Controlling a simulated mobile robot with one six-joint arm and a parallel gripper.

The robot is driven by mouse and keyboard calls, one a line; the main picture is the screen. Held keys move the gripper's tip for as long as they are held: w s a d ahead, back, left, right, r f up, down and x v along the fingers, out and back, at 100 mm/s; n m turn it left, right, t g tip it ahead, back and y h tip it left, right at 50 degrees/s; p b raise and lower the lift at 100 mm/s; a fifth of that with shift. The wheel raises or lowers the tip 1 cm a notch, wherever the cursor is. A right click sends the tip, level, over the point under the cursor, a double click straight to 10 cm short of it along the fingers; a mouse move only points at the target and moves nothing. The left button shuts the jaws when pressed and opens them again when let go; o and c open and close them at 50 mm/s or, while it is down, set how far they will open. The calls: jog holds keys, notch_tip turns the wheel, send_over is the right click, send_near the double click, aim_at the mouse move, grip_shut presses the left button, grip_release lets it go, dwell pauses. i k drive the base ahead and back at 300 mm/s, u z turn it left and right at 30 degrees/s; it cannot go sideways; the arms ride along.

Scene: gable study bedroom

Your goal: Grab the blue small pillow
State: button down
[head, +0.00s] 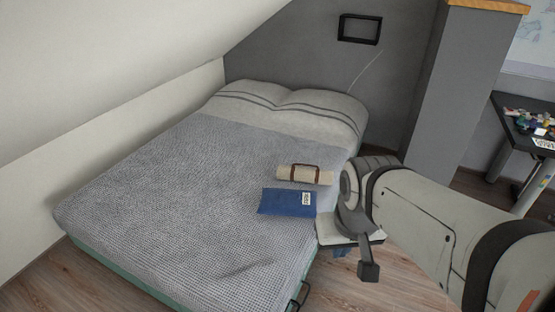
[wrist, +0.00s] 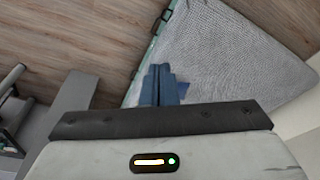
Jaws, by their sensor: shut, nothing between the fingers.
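The blue small pillow (head: 283,204) lies flat on the bed near its right edge, with a white printed label at its right side. My gripper (head: 342,253) is off the bed's right side, to the right of the pillow and apart from it, partly hidden by my own wrist. In the wrist view, the blue fingers of my gripper (wrist: 163,72) are together and hold nothing. A small blue patch shows just right of the fingers; I cannot tell whether it is the pillow.
A beige roll with a brown strap (head: 300,175) lies just behind the pillow. The bed (head: 170,190) is otherwise clear up to its head pillows. A grey partition (head: 430,110) and a dark desk (head: 510,120) with small items stand at right. Wood floor (head: 95,285) is open in front.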

aim_at(301, 204)
jog(key=z, duration=2.15)
jog(key=i, duration=2.15)
jog(key=u, duration=3.55)
jog(key=i, duration=0.35)
jog(key=u, duration=0.15)
